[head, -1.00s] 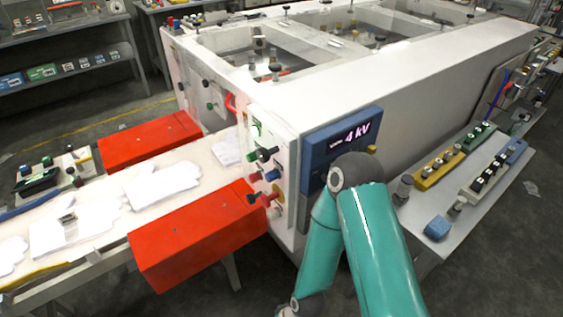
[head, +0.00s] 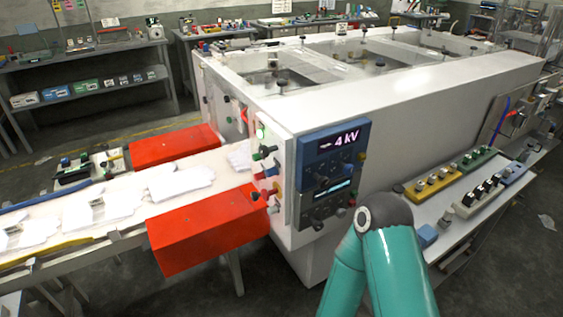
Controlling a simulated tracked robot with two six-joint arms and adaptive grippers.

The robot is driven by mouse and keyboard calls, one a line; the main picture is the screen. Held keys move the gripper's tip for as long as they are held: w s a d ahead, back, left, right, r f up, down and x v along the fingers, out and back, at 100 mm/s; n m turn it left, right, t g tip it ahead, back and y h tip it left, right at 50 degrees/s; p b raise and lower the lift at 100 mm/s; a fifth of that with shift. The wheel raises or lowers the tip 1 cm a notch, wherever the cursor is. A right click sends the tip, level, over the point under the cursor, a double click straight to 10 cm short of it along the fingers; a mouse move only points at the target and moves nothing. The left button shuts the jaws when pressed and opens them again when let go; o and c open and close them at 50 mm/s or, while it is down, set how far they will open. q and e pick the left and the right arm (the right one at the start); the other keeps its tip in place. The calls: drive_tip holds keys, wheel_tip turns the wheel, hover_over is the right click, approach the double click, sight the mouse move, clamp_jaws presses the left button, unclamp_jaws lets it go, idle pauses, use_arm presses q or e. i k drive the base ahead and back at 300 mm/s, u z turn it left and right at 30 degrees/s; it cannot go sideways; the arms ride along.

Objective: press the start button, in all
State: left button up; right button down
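The machine's control panel (head: 272,180) faces the conveyor, with several coloured knobs and buttons. A bright green button (head: 260,131) sits near its top and looks lit; I cannot read a start label. On the side is a blue control box (head: 331,150) with a display reading 4 kV, a second smaller display and dark knobs below. My teal arm stands in front at the lower right, bent at its elbow, apart from the panel in the picture. Neither of my grippers is in view.
A conveyor (head: 110,215) carries several white gloves (head: 180,181) towards the white machine (head: 430,115). Red boxes (head: 207,230) flank it. A side shelf (head: 480,212) at right holds yellow, green and blue switch blocks. Floor is free at lower left of my arm.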

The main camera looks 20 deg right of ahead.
sight(256, 157)
drive_tip(key=u, duration=0.15)
drive_tip(key=i, duration=0.9)
drive_tip(key=z, duration=0.15)
drive_tip(key=k, duration=0.95)
drive_tip(key=u, duration=0.15)
drive_tip(key=i, duration=0.95)
drive_tip(key=z, duration=0.05)
